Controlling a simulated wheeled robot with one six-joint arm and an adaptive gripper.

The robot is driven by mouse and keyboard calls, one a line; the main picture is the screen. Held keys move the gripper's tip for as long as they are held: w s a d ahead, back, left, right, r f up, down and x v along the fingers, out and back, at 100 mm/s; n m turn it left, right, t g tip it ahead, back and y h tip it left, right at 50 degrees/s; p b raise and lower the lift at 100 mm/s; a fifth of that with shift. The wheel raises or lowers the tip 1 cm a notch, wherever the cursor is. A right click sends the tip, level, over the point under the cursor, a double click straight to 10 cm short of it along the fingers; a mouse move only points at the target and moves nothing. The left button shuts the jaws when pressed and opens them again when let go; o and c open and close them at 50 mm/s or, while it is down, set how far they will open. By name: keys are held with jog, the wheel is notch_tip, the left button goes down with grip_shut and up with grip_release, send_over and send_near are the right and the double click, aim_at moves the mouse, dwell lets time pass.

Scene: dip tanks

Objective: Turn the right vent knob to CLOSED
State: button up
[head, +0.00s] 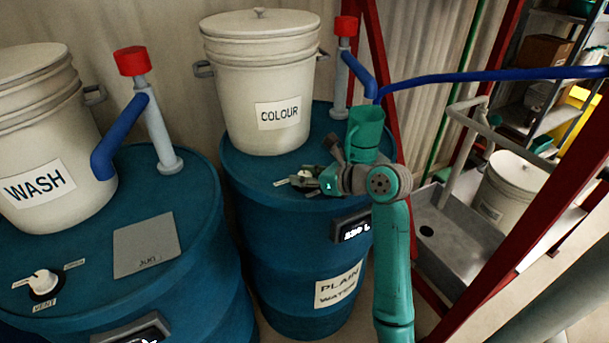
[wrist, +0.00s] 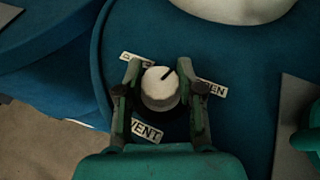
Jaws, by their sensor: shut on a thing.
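The right vent knob (wrist: 160,92) is white with a dark pointer line and sits on top of the right blue drum (head: 258,178). In the wrist view, its pointer slants up and to the right. A label ending in "EN" (wrist: 215,91) lies to its right. Another label (wrist: 130,57) lies to its upper left, mostly hidden by a finger. A "VENT" label (wrist: 146,131) lies below. My gripper (wrist: 158,82) is shut on the knob, one finger on each side. In the head view, my gripper (head: 312,181) is low over the drum top.
The COLOUR bucket (head: 262,85) stands behind my gripper on the same drum. A pipe with a red cap (head: 346,26) rises at its right. The left drum (head: 190,215) carries the WASH bucket (head: 40,150) and another vent knob (head: 43,282). Red frame posts (head: 380,60) stand to the right.

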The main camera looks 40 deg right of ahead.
aim_at(305, 174)
jog(key=n+g+y, duration=0.1)
jog(key=n+y, duration=0.3)
jog(key=shift+g+y, duration=0.4)
jog(key=shift+n+g+y, duration=0.9)
jog(key=shift+n+y, duration=0.2)
jog(key=shift+n, duration=0.3)
jog(key=o, duration=1.1)
jog(key=shift+o, duration=0.2)
notch_tip(305, 174, up, 10)
jog(key=shift+f, duration=0.1)
